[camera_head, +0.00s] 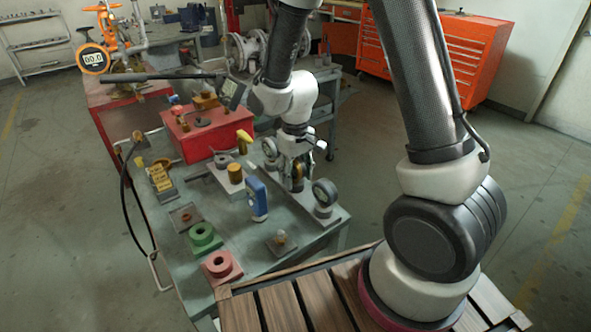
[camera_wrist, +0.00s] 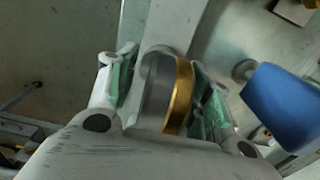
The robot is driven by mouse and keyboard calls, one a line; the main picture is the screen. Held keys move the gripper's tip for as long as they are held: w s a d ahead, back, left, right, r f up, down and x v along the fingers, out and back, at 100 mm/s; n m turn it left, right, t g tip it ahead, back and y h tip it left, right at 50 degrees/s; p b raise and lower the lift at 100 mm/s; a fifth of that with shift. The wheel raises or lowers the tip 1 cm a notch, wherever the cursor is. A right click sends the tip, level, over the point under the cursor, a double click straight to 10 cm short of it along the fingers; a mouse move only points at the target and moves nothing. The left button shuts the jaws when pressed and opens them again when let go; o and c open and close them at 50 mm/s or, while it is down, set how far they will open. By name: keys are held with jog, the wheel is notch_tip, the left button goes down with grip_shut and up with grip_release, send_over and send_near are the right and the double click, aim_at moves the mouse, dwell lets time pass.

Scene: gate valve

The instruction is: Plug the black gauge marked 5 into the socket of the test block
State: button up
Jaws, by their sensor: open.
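A dark round gauge with a gold ring (camera_wrist: 160,92) stands between the green-padded fingers of my gripper (camera_wrist: 165,88) in the wrist view. The fingers are open; a gap shows on its left, and its right side is close to the other pad. In the head view my gripper (camera_head: 293,165) points down over this gauge (camera_head: 297,178). Another dark gauge (camera_head: 325,192) stands in front of it and one (camera_head: 269,149) behind it, along a grey strip (camera_head: 336,217). No dial number is readable. A pale block (camera_head: 228,181) with a brass cylinder stands left; I cannot tell if it is the test block.
A blue upright object (camera_head: 257,197), also in the wrist view (camera_wrist: 282,105), stands close beside my gripper. Green (camera_head: 204,238) and red (camera_head: 221,267) ringed blocks lie at the front left. A red box (camera_head: 205,135) stands behind. A black hose (camera_head: 125,190) hangs at the left edge.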

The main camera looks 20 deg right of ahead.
grip_shut()
